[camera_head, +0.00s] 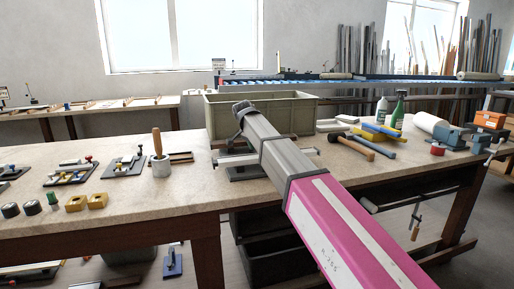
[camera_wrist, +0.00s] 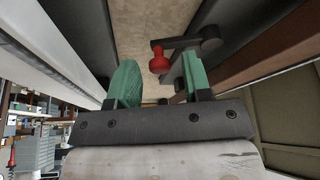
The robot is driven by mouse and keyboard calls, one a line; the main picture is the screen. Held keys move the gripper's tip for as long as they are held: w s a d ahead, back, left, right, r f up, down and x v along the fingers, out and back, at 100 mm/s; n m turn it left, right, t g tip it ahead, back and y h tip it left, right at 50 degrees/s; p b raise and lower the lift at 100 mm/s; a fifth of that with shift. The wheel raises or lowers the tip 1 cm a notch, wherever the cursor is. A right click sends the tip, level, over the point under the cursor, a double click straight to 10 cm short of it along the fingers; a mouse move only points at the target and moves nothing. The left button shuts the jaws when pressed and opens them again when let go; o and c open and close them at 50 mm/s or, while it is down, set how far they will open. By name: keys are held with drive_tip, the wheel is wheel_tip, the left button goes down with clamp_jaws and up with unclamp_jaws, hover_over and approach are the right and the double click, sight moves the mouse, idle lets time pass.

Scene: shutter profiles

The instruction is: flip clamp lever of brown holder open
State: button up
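In the wrist view my gripper (camera_wrist: 161,78) has two green fingers that stand apart. The lever arm runs right to a round dark pivot (camera_wrist: 210,40). I cannot tell whether the knob lies between the fingertips or beyond them. A brown bar (camera_wrist: 275,52) runs along the right; I cannot tell whether it belongs to the brown holder. In the head view my arm hides most of the dark fixture (camera_head: 247,173) under it.
A large olive crate (camera_head: 290,112) stands just behind my arm on the workbench (camera_head: 110,215). A wooden-handled tool in a pale cup (camera_head: 160,165) is to the left. Hammers (camera_head: 352,148) and bottles lie or stand to the right. A pale bar (camera_wrist: 62,50) runs left in the wrist view.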

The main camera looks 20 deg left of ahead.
drive_tip(key=shift+r, duration=0.1)
drive_tip(key=v, duration=1)
drive_tip(key=shift+r, duration=0.25)
drive_tip(key=shift+s+a, duration=0.1)
